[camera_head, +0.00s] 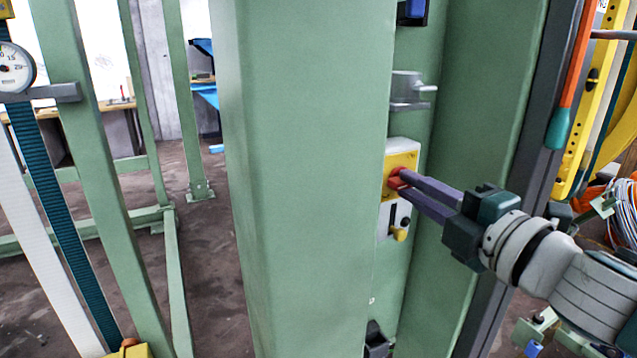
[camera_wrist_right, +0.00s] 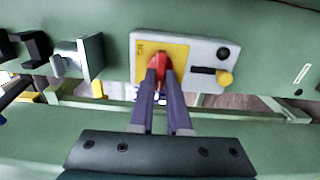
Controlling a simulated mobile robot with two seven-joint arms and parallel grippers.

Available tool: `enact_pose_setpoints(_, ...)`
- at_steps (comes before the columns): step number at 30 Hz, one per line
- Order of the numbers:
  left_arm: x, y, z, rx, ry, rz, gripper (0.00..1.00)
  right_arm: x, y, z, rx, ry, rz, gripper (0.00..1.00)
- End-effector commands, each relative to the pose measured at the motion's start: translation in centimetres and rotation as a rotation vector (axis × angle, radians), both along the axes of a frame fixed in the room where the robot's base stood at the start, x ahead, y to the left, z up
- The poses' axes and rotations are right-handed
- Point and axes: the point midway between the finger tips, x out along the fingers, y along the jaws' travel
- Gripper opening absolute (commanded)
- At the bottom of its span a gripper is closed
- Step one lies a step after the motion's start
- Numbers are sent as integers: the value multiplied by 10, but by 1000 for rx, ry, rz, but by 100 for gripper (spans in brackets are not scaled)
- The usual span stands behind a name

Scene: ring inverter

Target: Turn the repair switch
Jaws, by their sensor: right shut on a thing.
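The repair switch is a red knob (camera_head: 396,178) on a yellow plate (camera_head: 404,160), set on a light grey box on the green column. In the right wrist view the red knob (camera_wrist_right: 157,66) shows at the top of the fingers, in front of the yellow plate (camera_wrist_right: 178,52). My right gripper (camera_head: 402,183) comes in from the right, its purple fingers shut on the red knob. The fingers hide part of the knob. My left gripper is in neither view.
A yellow knob (camera_head: 400,232) sits just below the switch, on the same box. A metal bracket (camera_head: 408,88) juts out above it. A wide green post (camera_head: 310,180) stands close on the left, and an orange and green rod (camera_head: 570,90) is at the right.

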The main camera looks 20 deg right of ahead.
Motion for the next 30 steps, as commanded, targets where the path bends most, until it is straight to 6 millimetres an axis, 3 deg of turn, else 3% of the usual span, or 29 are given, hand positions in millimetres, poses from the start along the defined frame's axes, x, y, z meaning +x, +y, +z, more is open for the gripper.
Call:
enact_pose_setpoints(2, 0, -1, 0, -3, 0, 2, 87, 0, 1, 1, -4, -1, 2, 0)
enact_pose_setpoints(3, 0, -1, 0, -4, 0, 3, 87, 0, 1, 1, -4, -1, 2, 16)
enact_pose_setpoints(11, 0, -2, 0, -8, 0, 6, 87, 0, 0, 0, -2, -1, 1, 45)
enact_pose_setpoints(20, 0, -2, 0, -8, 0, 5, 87, -3, 0, 0, 0, 0, 0, 45)
enact_pose_setpoints(23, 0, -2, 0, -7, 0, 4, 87, -13, -1, -1, 0, 1, 0, 45)
enact_pose_setpoints(30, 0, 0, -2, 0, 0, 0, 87, -56, -4, -2, -1, 3, 0, 45)
